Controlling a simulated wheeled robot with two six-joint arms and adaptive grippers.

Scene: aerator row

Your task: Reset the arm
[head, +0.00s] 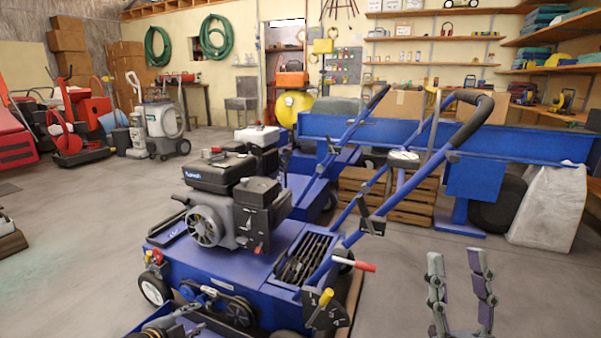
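My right gripper (461,266) is at the lower right, in front of bare floor. A dark jointed shape (168,324) at the bottom edge overlaps the aerator's near left corner. I cannot tell if it is my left gripper or a machine part, and no clear fingers show there.
The aerator, with its black engine (222,168) and long handlebar (470,118), fills the middle. Behind it are a long blue beam (400,135), wooden crates (415,205) and a pale covered sack (548,208). Floor is clear at left and lower right.

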